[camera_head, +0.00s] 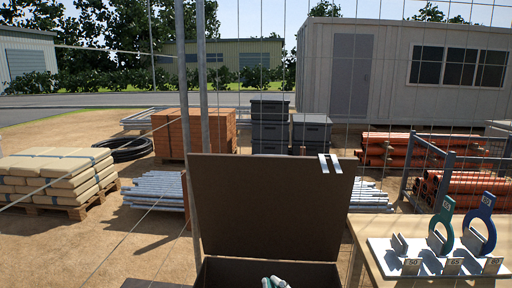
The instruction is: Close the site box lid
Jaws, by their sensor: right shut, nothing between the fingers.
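The site box (270,272) is a dark brown box at the bottom centre, and its front runs out of the picture. Its lid (270,205) stands raised, roughly upright at the back of the opening. Two short silver strips (329,163) sit at the lid's top edge, right of the middle. Pale and teal rounded parts, which look like the end of my right arm with the right gripper (274,282), show at the bottom edge over the opening. They are apart from the lid. The fingers are too cut off to make out clearly. My left gripper is not in view.
A table (375,262) on the right bears a white rack (430,268) with a teal ring tool (441,222) and a blue one (479,222). Thin wire mesh and posts cross the view. Pallets of bags (62,172) and pipes (158,190) lie behind.

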